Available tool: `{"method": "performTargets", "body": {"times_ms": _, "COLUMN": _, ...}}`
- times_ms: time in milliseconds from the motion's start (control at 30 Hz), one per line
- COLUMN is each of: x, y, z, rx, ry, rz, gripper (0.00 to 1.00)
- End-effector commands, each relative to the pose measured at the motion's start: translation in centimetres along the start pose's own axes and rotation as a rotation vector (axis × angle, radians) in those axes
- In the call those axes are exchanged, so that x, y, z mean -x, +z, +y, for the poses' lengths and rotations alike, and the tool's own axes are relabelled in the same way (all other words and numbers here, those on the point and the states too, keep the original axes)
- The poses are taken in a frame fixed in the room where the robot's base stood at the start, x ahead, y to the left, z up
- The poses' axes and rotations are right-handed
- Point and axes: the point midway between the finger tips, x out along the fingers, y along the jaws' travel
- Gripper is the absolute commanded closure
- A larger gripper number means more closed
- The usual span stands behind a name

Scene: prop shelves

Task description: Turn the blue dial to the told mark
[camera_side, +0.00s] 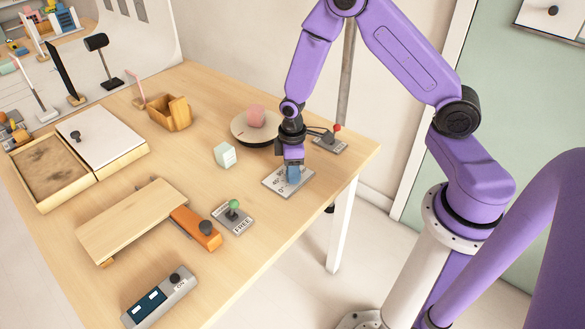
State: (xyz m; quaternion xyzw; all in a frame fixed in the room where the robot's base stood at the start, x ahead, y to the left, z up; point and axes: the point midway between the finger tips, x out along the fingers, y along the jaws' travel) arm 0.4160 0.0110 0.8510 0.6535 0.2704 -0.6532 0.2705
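The blue dial (293,174) sits on a pale plate (273,183) printed with angle marks, near the table's right side. "0°" and "45°" can be partly read on the plate; other marks are hidden. My gripper (293,160) points straight down at the dial from above. Its lower end overlaps the dial in the picture. The fingers are too small and too covered to show whether they are apart or closed on it. The dial's pointer cannot be made out.
Close behind are a round turntable (243,133) with a pink block (256,115) and a red-tipped lever (336,129). A green-knobbed lever (234,205) and an orange block (196,229) are nearer the front. Bare table lies between.

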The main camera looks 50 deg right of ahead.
Motion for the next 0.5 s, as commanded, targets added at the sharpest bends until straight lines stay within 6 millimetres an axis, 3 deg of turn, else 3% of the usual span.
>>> {"method": "performTargets", "body": {"times_ms": 267, "x": 0.01, "y": 0.0, "z": -0.04, "rx": -0.049, "ry": -0.001, "rz": -0.001, "gripper": 0.87}}
{"method": "performTargets", "body": {"times_ms": 500, "x": 0.01, "y": 0.01, "z": -0.03, "rx": -0.2, "ry": -0.001, "rz": -0.002, "gripper": 0.87}}
